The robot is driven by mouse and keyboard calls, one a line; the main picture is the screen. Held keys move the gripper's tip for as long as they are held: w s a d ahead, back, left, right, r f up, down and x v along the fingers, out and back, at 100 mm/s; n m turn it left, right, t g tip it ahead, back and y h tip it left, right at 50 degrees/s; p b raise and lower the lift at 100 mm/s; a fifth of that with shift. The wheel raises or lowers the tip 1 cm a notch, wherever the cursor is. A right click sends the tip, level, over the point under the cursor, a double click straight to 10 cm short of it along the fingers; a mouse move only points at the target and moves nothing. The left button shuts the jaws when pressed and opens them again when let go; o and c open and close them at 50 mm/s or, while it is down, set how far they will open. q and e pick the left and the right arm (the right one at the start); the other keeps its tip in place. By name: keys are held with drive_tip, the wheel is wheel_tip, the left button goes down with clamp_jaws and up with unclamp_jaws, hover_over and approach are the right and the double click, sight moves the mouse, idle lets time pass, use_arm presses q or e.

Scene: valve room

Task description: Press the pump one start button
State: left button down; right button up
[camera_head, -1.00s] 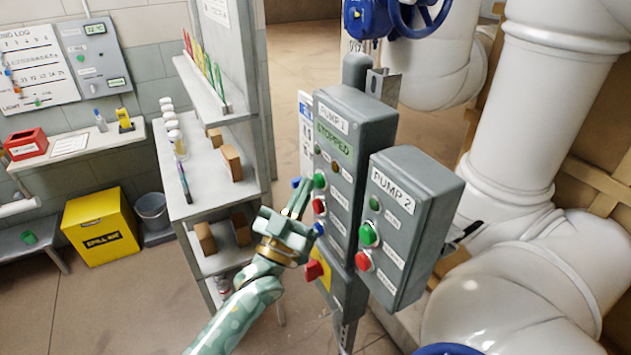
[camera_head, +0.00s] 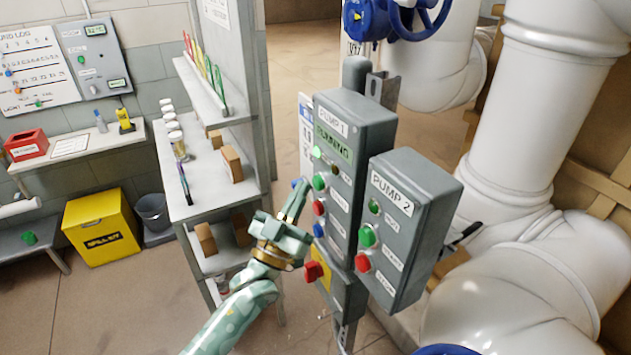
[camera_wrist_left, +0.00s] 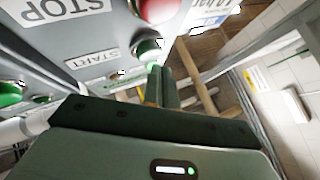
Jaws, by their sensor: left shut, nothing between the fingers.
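The grey PUMP 1 box (camera_head: 362,125) is at the middle in the head view; its display (camera_head: 333,140) reads RUNNING and a green lamp (camera_head: 317,152) glows beside it. The green start button (camera_head: 319,183) is on its face above a red button (camera_head: 318,207). In the wrist view the green button (camera_wrist_left: 148,50) lies next to a START label. My left gripper (camera_head: 301,186) is shut and empty, its fingertips just left of the green button and apart from it. The fingers also show in the wrist view (camera_wrist_left: 163,83). My right gripper is not in view.
The PUMP 2 box (camera_head: 422,190) sits just right of and nearer than PUMP 1, with its own green (camera_head: 368,236) and red buttons. A yellow box with a red knob (camera_head: 313,271) is below. A shelf unit (camera_head: 208,185) stands to the left; white pipes (camera_head: 530,130) are at right.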

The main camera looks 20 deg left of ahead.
use_arm(q)
drive_tip(key=shift+s+a, duration=0.1)
drive_tip(key=s+a+p, duration=0.1)
drive_tip(key=s, duration=0.1)
drive_tip(key=s+a, duration=0.1)
drive_tip(key=a, duration=0.1)
drive_tip(key=shift+s+a+p, duration=0.2)
drive_tip(key=shift+s+p, duration=0.2)
idle(0.8)
